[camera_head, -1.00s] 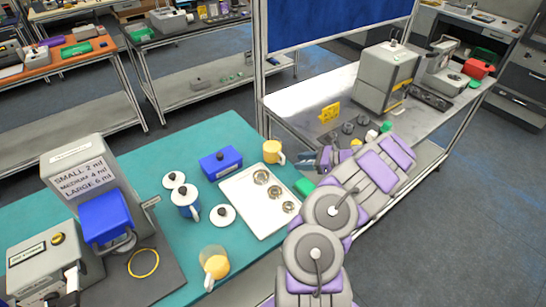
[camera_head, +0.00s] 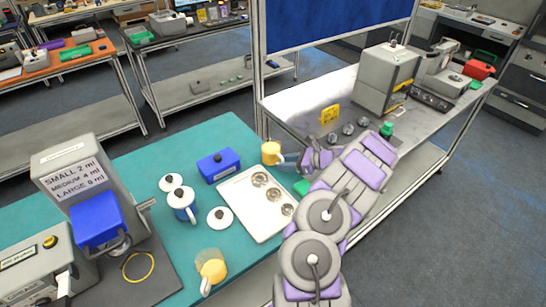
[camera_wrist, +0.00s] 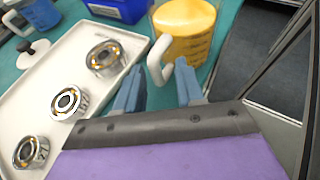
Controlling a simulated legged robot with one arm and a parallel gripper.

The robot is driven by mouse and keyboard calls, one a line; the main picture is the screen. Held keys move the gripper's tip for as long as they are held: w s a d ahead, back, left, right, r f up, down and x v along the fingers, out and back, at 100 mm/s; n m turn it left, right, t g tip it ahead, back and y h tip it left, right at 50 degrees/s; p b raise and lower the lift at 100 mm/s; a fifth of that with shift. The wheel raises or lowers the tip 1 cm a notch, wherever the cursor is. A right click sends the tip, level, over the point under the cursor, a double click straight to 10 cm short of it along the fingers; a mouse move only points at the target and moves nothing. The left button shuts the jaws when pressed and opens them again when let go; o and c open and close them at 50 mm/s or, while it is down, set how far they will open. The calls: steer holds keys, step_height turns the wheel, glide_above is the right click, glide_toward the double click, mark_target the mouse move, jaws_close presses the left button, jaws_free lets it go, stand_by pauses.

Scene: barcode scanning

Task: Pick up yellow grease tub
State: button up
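A yellow grease tub (camera_head: 271,152) with a clear rim and a white handle stands at the far right corner of the teal table. In the wrist view the tub (camera_wrist: 186,30) is just ahead of my gripper, its handle (camera_wrist: 158,58) facing the fingers. My gripper (camera_wrist: 160,90) has two blue-grey fingers spread apart with nothing held. The handle lies ahead of the gap between them. In the head view my gripper (camera_head: 288,159) is at the tub's right side; whether it touches is unclear. A second yellow tub (camera_head: 211,271) stands at the table's near edge.
A white tray (camera_head: 243,208) with three metal bearings lies close by. A metal bench (camera_head: 290,103) stands to the right, behind a gap.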

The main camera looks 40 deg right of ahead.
steer(key=shift+a, duration=0.2)
jaws_close()
steer(key=shift+r, duration=0.2)
